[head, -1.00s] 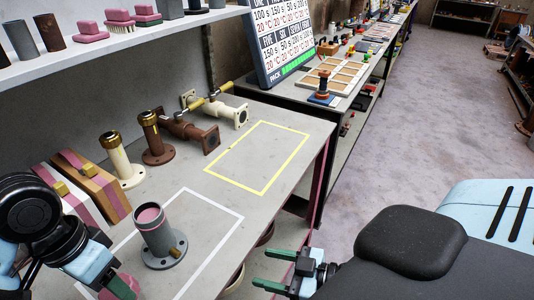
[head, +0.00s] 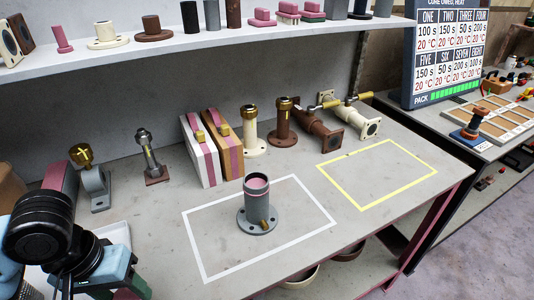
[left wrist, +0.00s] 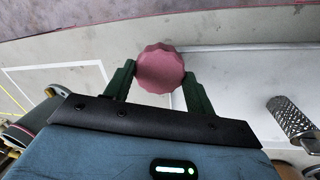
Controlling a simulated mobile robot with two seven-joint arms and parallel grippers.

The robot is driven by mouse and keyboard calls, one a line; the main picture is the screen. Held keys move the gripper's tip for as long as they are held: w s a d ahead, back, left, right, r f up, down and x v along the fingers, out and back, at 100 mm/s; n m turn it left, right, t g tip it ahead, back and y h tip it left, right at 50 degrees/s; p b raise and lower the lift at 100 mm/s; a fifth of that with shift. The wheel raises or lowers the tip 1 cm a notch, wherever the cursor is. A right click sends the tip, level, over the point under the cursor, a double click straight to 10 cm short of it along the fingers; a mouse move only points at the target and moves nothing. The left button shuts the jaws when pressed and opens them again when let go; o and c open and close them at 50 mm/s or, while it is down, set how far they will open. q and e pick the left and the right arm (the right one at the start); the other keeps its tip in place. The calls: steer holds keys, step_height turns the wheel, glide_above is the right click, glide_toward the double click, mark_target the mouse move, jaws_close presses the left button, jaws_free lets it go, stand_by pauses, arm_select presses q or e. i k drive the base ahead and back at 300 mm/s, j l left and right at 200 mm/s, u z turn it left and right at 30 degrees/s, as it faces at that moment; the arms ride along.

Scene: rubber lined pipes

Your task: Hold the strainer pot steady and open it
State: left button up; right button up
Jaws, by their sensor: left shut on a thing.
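The grey strainer pot (head: 257,208) stands upright on its flange inside the white outline on the table. Its top shows a dark rim around a pink inside, and a small brass fitting sits low at its front. My left gripper (left wrist: 160,82) is shut on a round pink scalloped cap (left wrist: 160,66), held between its green fingers. In the head view the left gripper is at the bottom left, apart from the pot, and the cap is hidden behind my arm. My right gripper is not in view.
A perforated metal cylinder (left wrist: 291,117) lies at the right of the left wrist view. Behind the pot stand striped blocks (head: 222,150), a cream pipe (head: 252,135) and brown pipes (head: 283,128). The yellow outline (head: 377,172) encloses bare table. A shelf (head: 200,45) runs above.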

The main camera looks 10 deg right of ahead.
mark_target(258, 217)
steer(key=l+z, duration=0.15)
steer(key=z, duration=0.35)
steer(key=i+l+z, duration=0.1)
steer(key=z, duration=0.35)
steer(key=i+l+z, duration=0.1)
steer(key=z, duration=0.4)
steer(key=i+z, duration=0.2)
steer(key=z, duration=0.25)
steer(key=i+u, duration=0.25)
steer(key=u, duration=0.15)
steer(key=i+l+u, duration=0.1)
steer(key=i+u, duration=0.15)
steer(key=u, duration=0.2)
steer(key=i+u, duration=0.25)
steer(key=u, duration=0.25)
steer(key=i+j, duration=0.05)
